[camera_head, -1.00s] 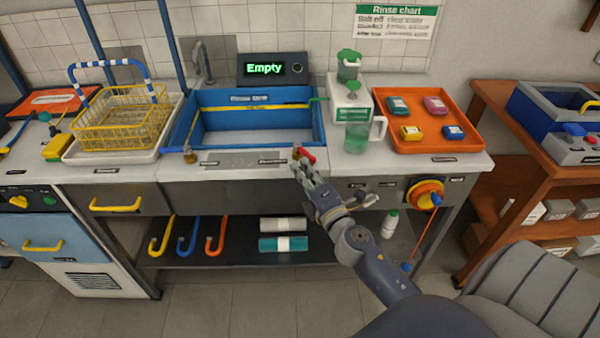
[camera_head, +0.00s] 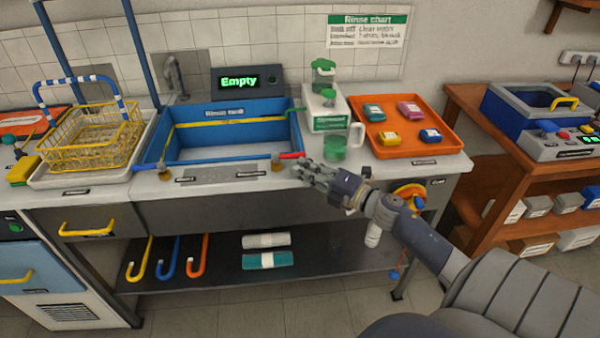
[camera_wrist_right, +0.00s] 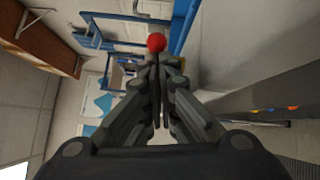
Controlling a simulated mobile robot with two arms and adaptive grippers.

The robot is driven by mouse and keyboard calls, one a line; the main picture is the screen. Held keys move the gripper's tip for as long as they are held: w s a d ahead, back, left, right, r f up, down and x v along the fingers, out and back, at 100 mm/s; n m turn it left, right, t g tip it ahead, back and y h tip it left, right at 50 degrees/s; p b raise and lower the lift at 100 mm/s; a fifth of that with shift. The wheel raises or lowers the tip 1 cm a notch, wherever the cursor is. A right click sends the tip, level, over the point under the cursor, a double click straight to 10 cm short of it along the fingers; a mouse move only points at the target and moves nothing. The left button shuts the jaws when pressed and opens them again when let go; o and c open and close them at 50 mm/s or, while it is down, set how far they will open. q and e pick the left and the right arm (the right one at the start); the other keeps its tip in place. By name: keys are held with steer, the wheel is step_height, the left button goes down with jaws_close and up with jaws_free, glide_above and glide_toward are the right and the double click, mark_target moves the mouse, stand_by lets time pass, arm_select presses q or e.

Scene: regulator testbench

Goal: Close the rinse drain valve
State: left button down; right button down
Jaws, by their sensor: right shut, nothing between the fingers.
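The valve with a red handle (camera_head: 291,156) stands on the front edge of the counter, at the right front corner of the blue rinse tank (camera_head: 230,108). Its brass body (camera_head: 277,164) is at the handle's left end, and the handle points right, roughly along the tank's front. My right gripper (camera_head: 303,169) is shut and empty, just right of the valve, with its fingertips close to the handle's end. In the right wrist view the handle's red ball end (camera_wrist_right: 156,42) shows just beyond the shut fingertips (camera_wrist_right: 156,62); I cannot tell whether they touch. My left gripper is out of view.
A second brass valve with a blue handle (camera_head: 150,165) stands at the tank's left front corner. The display (camera_head: 238,82) reads "Empty". A white dispenser (camera_head: 325,110), a green-filled jug (camera_head: 334,148) and an orange tray (camera_head: 400,148) stand right of the tank, behind my right arm.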

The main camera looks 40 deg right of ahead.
steer(key=shift+w+d+r, duration=0.1)
steer(key=shift+w+d, duration=0.05)
steer(key=shift+d, duration=0.15)
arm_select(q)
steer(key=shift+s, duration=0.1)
arm_select(e)
steer(key=shift+d+r, duration=0.1)
steer(key=shift+d, duration=0.1)
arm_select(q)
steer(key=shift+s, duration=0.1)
arm_select(e)
steer(key=shift+a, duration=0.1)
